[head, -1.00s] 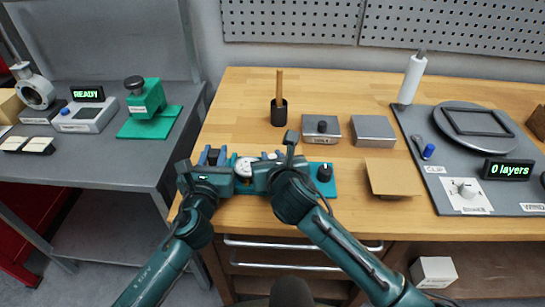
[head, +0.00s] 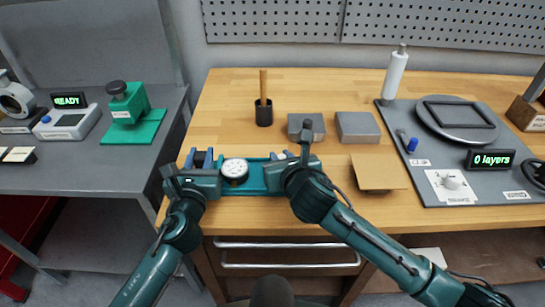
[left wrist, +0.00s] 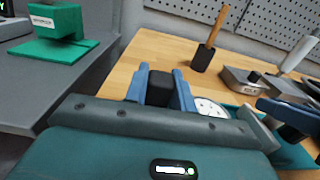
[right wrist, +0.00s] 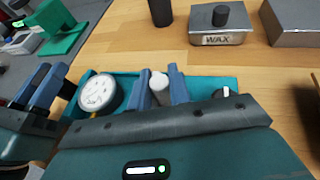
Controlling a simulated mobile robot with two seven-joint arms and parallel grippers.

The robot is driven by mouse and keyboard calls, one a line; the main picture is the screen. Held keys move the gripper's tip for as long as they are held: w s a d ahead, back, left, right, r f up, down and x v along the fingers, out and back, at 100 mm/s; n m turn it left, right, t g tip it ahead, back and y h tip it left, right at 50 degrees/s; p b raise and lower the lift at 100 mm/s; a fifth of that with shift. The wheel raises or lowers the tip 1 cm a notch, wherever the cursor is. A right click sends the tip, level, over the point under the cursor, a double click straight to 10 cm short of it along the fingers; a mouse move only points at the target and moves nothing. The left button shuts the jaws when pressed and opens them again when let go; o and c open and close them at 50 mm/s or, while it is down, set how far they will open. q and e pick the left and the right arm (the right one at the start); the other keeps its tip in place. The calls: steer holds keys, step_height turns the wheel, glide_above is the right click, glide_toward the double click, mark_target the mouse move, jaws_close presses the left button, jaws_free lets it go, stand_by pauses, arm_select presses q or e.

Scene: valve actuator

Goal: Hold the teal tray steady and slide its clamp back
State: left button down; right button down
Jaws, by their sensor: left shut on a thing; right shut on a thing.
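The teal tray (head: 258,186) lies at the front edge of the wooden bench, with a round white dial (head: 235,169) in it. The dial also shows in the right wrist view (right wrist: 98,93). My left gripper (head: 202,158) is at the tray's left end, its blue fingers shut on a black block (left wrist: 160,90) there. My right gripper (head: 285,155) is over the tray right of the dial. Its fingers are shut on a pale rounded peg (right wrist: 159,83), which seems to be the clamp. A dark knob (right wrist: 222,92) is at the tray's right end. The tray's front is partly hidden.
A brown cardboard piece (head: 377,172) lies right of my right gripper. A dark board (head: 470,195) fills the bench's right side.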

arm_select(q)
steer(key=shift+f, duration=0.35)
arm_select(e)
steer(key=shift+d+f, duration=0.1)
steer(key=c, duration=1.3)
jaws_free()
steer(key=v, duration=1.2)
arm_select(q)
steer(key=c, duration=1.4)
jaws_free()
steer(key=shift+r, duration=0.1)
steer(key=o, duration=0.3)
steer(key=shift+r, duration=0.15)
arm_select(e)
steer(key=shift+w, duration=0.1)
